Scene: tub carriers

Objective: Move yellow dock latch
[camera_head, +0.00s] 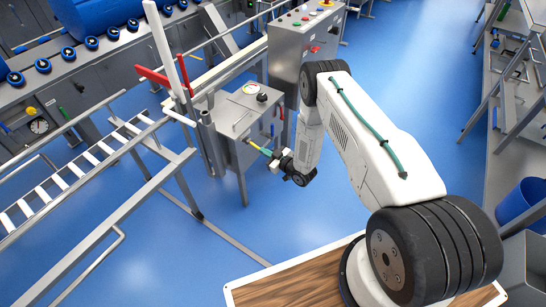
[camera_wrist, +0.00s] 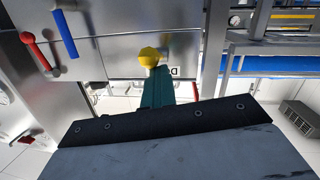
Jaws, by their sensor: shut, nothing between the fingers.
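The yellow dock latch shows as a round yellow knob (camera_wrist: 149,56) on the front of a grey metal cabinet in the wrist view. In the head view a small yellow piece (camera_head: 253,144) shows at the cabinet's front, just left of my gripper (camera_head: 266,153). My gripper's teal fingers (camera_wrist: 156,77) are shut with nothing between them. Their tips are right at the knob in the picture; I cannot tell whether they touch it. The fingers hide the area below the knob.
A blue handle (camera_wrist: 65,34) and a red-knobbed lever (camera_wrist: 36,46) are left of the yellow knob. The cabinet (camera_head: 238,112) stands beside a roller conveyor (camera_head: 84,160) and a control box (camera_head: 303,48). Blue floor (camera_head: 420,95) is open to the right.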

